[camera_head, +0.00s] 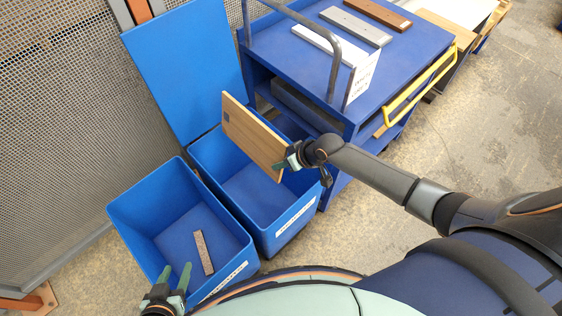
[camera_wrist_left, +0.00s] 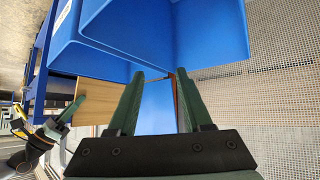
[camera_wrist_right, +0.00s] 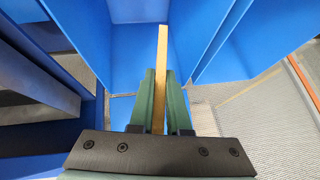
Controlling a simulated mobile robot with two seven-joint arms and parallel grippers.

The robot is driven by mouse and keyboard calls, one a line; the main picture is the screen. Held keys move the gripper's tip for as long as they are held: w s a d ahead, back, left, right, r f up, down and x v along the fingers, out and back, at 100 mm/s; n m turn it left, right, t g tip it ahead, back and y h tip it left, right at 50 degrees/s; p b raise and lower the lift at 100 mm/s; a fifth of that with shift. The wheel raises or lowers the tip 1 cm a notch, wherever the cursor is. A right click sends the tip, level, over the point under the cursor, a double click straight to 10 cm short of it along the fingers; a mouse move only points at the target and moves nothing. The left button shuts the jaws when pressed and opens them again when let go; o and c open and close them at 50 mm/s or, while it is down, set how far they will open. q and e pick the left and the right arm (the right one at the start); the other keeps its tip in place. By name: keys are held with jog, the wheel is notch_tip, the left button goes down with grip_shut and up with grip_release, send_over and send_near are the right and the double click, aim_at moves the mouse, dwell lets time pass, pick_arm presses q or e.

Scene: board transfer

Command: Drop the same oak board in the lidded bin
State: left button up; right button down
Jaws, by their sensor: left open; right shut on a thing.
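The oak board (camera_head: 252,137) is a light wooden panel with a small dark square mark. My right gripper (camera_head: 290,160) is shut on its near end and holds it tilted over the lidded bin. The board also shows edge-on between the fingers in the right wrist view (camera_wrist_right: 161,75). The lidded bin (camera_head: 293,213) is blue, with its lid (camera_head: 185,68) raised open at the back. Its visible floor is bare. My left gripper (camera_head: 176,278) is open and empty at the near edge of the open bin on the left. Its fingers show apart in the left wrist view (camera_wrist_left: 160,95).
The open blue bin (camera_head: 135,235) beside it holds a narrow speckled brown strip (camera_head: 203,252). A blue cart (camera_head: 400,70) with a rail carries white, grey and brown boards at the right. A mesh fence (camera_head: 60,100) stands on the left.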

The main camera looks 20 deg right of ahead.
aim_at(281, 175)
notch_tip(281, 175, down, 5)
jog(key=b, duration=0.4)
jog(key=shift+w+f, duration=0.1)
jog(key=shift+f, duration=0.1)
jog(key=shift+f+b, duration=0.6)
jog(key=shift+f, duration=0.15)
pick_arm(q)
jog(key=w+d+f+b, duration=0.1)
jog(key=d+f+b, duration=0.2)
jog(key=f+b, duration=0.2)
notch_tip(281, 175, down, 3)
jog(key=shift+w+d+m+h+b, duration=0.25)
jog(key=shift+w+m+h+b, duration=0.05)
jog(key=shift+w+m+h, duration=0.1)
pick_arm(e)
notch_tip(281, 175, down, 7)
jog(key=shift+r, duration=0.1)
pick_arm(q)
jog(key=shift+r, duration=0.1)
